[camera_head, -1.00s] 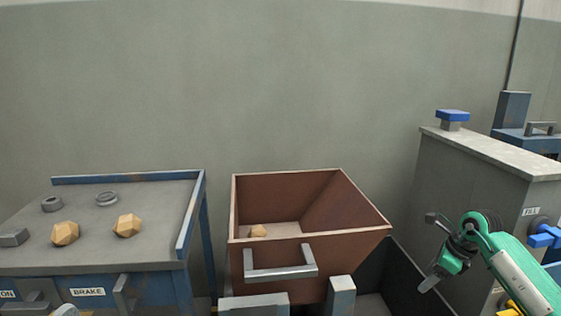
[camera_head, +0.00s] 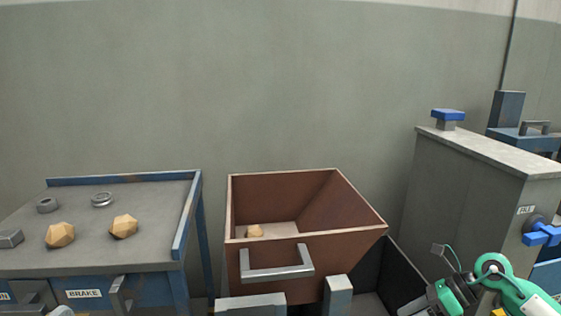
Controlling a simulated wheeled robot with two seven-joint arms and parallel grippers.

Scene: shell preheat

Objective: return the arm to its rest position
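My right arm, green with black parts, comes in at the lower right corner. Its gripper (camera_head: 412,307) is at the bottom edge, right of the brown bin and in front of the dark open container. The gripper is partly cut off by the picture edge, so whether its fingers are open or shut cannot be seen. No object shows in it. My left gripper is not in view.
A brown bin (camera_head: 305,262) with a grey handle holds a tan faceted lump (camera_head: 254,231). A blue-edged table (camera_head: 110,256) at left bears two similar lumps and several grey metal pieces. A grey cabinet (camera_head: 462,185) with blue valves stands right.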

